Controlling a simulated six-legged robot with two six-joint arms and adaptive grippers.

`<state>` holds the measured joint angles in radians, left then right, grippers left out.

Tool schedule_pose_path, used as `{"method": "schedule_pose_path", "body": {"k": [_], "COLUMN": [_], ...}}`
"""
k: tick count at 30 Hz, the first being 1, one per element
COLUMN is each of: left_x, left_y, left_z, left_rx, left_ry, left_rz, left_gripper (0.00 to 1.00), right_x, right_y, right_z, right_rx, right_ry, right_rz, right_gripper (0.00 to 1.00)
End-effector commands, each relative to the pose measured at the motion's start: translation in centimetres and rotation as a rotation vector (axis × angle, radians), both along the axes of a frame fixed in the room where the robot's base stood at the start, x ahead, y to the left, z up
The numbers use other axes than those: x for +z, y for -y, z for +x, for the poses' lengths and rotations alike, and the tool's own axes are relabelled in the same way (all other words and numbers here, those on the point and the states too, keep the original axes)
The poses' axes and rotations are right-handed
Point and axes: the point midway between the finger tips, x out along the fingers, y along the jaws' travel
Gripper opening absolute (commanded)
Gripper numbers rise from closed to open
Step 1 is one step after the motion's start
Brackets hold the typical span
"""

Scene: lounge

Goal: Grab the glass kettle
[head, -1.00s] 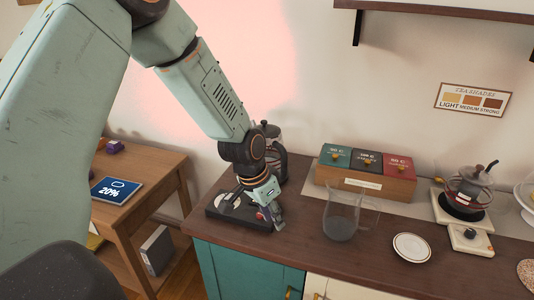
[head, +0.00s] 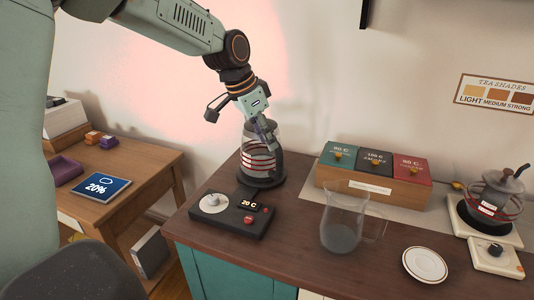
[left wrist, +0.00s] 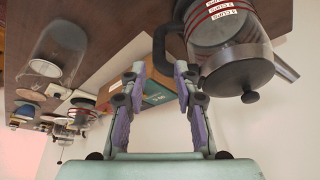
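The glass kettle (head: 258,157), clear with red bands and a dark base, stands upright on its dark stand at the back left of the counter. My left gripper (head: 265,135) is in front of the kettle's upper part and hides some of it. In the left wrist view, the gripper (left wrist: 160,85) is open and empty. The kettle (left wrist: 235,50) shows there at the upper right, with its dark handle (left wrist: 160,48) ahead of the gap between the fingers. I cannot tell whether a finger touches it. My right gripper is not in view.
A control panel (head: 230,214) reading 20 C lies in front of the kettle. A glass pitcher (head: 340,232), a saucer (head: 425,265) and a wooden box (head: 372,187) stand to the right. A second glass pot (head: 497,190) sits on a burner at the far right.

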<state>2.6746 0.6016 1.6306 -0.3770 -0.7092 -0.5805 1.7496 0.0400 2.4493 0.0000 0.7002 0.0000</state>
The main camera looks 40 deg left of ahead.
Motion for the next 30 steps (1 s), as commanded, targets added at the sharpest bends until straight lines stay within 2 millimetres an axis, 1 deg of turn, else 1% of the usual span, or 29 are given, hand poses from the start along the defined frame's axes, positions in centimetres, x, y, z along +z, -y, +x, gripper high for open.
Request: {"method": "schedule_pose_path", "body": {"k": [2,6,10,12,17,20,24,27,30], "left_x": [-0.6,-2.9,-4.8,-5.5,-6.3,-7.5,-9.5,-10.5,-10.9], "left_y": [0.0,0.4,0.8,0.9,1.2,1.3,1.5,1.7,1.8], "left_z": [0.0,0.5,1.2,1.5,1.9,2.4,3.3,3.8,4.0], "left_rx": [-0.001,-0.002,0.0,0.0,-0.001,0.001,0.0,0.0,-0.001], "left_ry": [-0.001,-0.005,-0.003,-0.001,0.0,-0.002,-0.003,0.0,0.001], "left_rz": [0.0,0.001,0.001,0.0,0.0,0.001,0.001,0.001,0.001], "left_gripper": [0.31,0.31,0.31,0.31,0.31,0.31,0.31,0.31,0.31], "right_x": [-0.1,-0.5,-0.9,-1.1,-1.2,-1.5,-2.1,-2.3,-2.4], "right_y": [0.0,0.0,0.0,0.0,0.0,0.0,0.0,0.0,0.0], "right_z": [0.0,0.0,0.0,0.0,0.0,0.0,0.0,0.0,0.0], "right_rx": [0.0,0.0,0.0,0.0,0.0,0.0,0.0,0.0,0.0], "right_ry": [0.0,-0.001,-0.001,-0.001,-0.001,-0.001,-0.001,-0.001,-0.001], "right_rz": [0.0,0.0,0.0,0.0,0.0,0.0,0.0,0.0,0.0], "right_gripper": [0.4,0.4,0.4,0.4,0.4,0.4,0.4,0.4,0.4]}}
